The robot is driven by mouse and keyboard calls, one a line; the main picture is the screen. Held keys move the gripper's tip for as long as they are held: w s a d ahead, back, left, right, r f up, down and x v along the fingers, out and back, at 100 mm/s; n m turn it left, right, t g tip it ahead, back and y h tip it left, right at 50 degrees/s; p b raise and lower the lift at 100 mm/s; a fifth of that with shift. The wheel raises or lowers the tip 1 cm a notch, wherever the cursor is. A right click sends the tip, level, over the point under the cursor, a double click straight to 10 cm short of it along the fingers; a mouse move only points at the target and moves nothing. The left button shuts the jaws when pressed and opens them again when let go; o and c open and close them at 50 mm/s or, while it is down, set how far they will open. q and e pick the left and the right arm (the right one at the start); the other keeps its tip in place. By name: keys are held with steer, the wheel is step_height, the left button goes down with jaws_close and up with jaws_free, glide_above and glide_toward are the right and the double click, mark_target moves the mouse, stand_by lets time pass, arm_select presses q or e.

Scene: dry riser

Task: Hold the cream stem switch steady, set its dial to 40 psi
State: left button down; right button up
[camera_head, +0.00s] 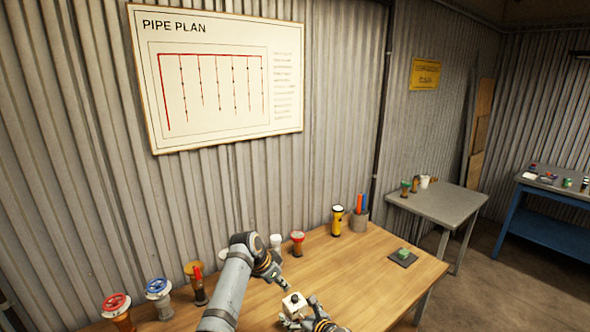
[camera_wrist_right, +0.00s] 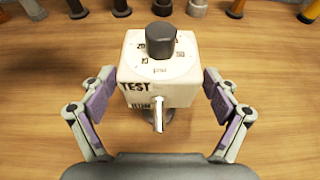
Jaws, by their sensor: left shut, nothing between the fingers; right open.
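The cream stem switch (camera_head: 293,302) stands on the wooden table as a small cube. In the right wrist view the switch (camera_wrist_right: 135,72) has a dark knob (camera_wrist_right: 161,40) on a white dial on its top, with markings too small to read surely. Its front is lettered TEST and apparently RUN, with a pale lever (camera_wrist_right: 158,113). My right gripper (camera_wrist_right: 160,95) is open, one finger on each side of the switch, with gaps visible. It also shows in the head view (camera_head: 309,312). My left gripper (camera_head: 284,284) is shut and empty, just above and left of the switch.
Along the wall stand a red-wheeled valve (camera_head: 117,305), a blue-wheeled valve (camera_head: 159,290), several other fittings and a yellow flashlight (camera_head: 337,220). A green block lies on a dark mat (camera_head: 403,259) at right. The table between mat and switch is clear.

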steer(key=v, duration=1.1)
steer(key=shift+s+d, duration=0.2)
steer(key=shift+s, duration=0.05)
